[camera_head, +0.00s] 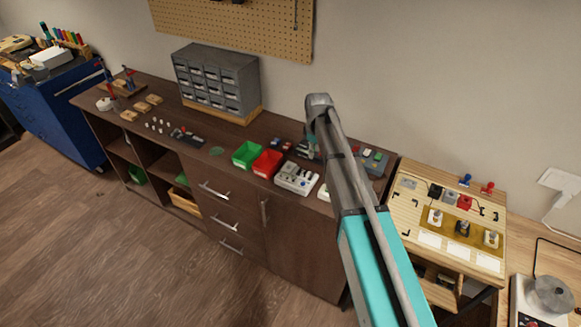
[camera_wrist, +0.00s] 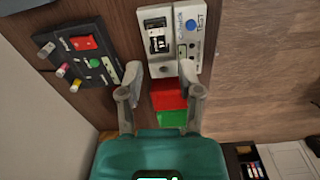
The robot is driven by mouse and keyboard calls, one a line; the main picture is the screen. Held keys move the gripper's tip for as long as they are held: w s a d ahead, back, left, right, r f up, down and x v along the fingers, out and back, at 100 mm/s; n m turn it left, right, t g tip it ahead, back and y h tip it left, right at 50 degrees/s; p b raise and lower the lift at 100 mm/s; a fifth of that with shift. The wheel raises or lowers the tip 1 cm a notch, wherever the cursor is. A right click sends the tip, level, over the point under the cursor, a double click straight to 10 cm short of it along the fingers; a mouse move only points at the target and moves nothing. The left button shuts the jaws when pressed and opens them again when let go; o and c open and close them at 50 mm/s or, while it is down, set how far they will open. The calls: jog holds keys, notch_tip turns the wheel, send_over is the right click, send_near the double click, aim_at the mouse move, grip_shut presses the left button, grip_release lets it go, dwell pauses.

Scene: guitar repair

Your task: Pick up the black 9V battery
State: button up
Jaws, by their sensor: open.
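The battery cannot be made out clearly there.
A dark board with coloured parts (camera_wrist: 82,58) lies left of the device. A grey drawer unit (camera_head: 215,82) stands behind, and a wooden bench (camera_head: 409,207) is at right.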

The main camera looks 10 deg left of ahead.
jog(key=shift+w+a+r+n, duration=0.25)
jog(key=shift+w+a, duration=0.15)
jog(key=shift+a, duration=0.25)
jog(key=shift+w+a+r+n, duration=0.1)
jog(key=shift+w+a+n, duration=0.2)
jog(key=shift+a, duration=0.3)
jog(key=shift+f, duration=0.15)
jog(key=b, duration=0.8)
send_over(306, 173)
notch_tip(306, 173, down, 7)
jog(key=shift+f, duration=0.65)
jog(key=shift+b, duration=0.3)
jog(key=shift+f+b, duration=2.55)
jog(key=shift+f, duration=0.05)
jog(key=shift+c, duration=0.2)
